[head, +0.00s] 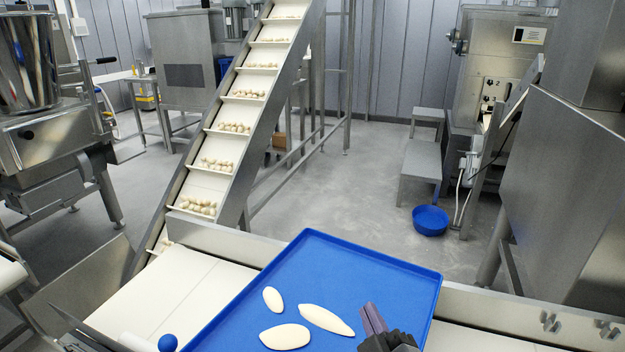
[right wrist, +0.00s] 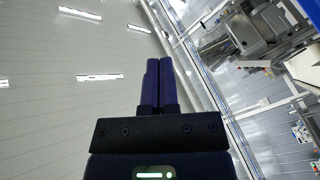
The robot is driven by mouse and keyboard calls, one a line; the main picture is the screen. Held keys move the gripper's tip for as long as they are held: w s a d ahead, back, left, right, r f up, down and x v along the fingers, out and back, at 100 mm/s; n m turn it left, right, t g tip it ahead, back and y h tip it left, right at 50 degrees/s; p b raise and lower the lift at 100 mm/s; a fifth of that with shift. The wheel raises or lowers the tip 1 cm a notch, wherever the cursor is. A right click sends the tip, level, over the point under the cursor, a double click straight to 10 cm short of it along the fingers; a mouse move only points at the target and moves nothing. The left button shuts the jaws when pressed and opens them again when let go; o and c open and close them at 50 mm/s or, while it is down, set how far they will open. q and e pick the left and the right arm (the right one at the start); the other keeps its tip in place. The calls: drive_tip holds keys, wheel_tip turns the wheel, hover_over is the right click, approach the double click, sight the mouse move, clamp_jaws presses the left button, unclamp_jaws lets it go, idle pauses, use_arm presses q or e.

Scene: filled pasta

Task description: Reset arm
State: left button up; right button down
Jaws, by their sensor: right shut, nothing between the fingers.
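My right gripper (head: 374,318) is at the bottom of the head view, in front of the right part of the blue tray (head: 370,262). Its fingers are shut together with nothing between them. In the right wrist view the two dark fingers (right wrist: 158,82) lie side by side against a view of ceiling and machines. Three pale pasta pieces lie on the tray: a small one (head: 272,299), a long pointed one (head: 326,319) and a wide one (head: 285,336). My left gripper is not in view.
An inclined conveyor (head: 215,165) with pale pieces on its steps rises behind the tray. A flat white belt (head: 190,290) lies left of the tray. A blue bowl (head: 430,220) sits on the floor. A large steel machine (head: 570,190) stands at right.

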drive_tip(key=s+d+f+m+g+h, duration=0.5)
drive_tip(key=s+d+f+m+g, duration=0.15)
drive_tip(key=f, duration=0.25)
drive_tip(key=s+f+m+g, duration=0.1)
drive_tip(key=s+f+g, duration=0.15)
drive_tip(key=s, duration=0.25)
drive_tip(key=s+f+m+g+y, duration=0.1)
drive_tip(key=s+f+g, duration=0.15)
drive_tip(key=s, duration=0.25)
drive_tip(key=s+f+m+g, duration=0.1)
drive_tip(key=s+g, duration=0.2)
drive_tip(key=s, duration=0.2)
drive_tip(key=s+f+g, duration=0.1)
drive_tip(key=s+f, duration=0.1)
drive_tip(key=f, duration=0.8)
drive_tip(key=s+f+g, duration=0.1)
drive_tip(key=s+f, duration=0.2)
drive_tip(key=f, duration=0.6)
drive_tip(key=s+d+f+g, duration=0.1)
drive_tip(key=s+d+f, duration=0.1)
drive_tip(key=s+f, duration=0.2)
drive_tip(key=s+d+f, duration=0.2)
drive_tip(key=s+f, duration=0.3)
drive_tip(key=s, duration=0.4)
drive_tip(key=shift+s+d+g, duration=0.15)
drive_tip(key=shift+d+g, duration=0.2)
drive_tip(key=shift+d, duration=0.05)
drive_tip(key=shift+n, duration=0.25)
drive_tip(key=shift+s, duration=0.1)
